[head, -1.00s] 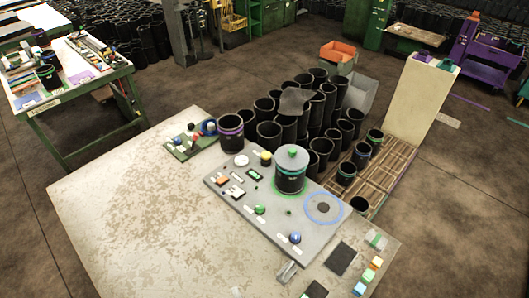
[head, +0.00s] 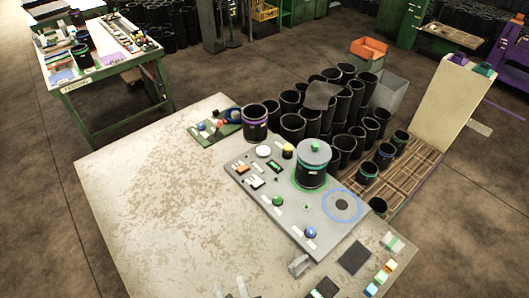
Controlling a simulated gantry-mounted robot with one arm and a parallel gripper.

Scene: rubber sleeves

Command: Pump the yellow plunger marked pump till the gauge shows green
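A small yellow-topped plunger (head: 288,149) stands on the grey panel (head: 262,197), close to the left of the large lidded black canister. Its marking is too small to read. A round white dial (head: 263,151), which looks like the gauge, lies just left of the plunger. Its face looks plain white from here, and I see no green or needle on it. My gripper is not clearly seen. Small grey pieces at the bottom edge are cut off, and I cannot tell what they are. Nothing is seen touching the plunger.
The black canister (head: 312,174) has a grey lid with a green knob. A green knob (head: 277,201), a blue knob (head: 311,232) and a blue ring (head: 342,205) are also on the panel. Several black sleeves (head: 345,105) crowd behind. The tabletop (head: 150,190) at left is bare.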

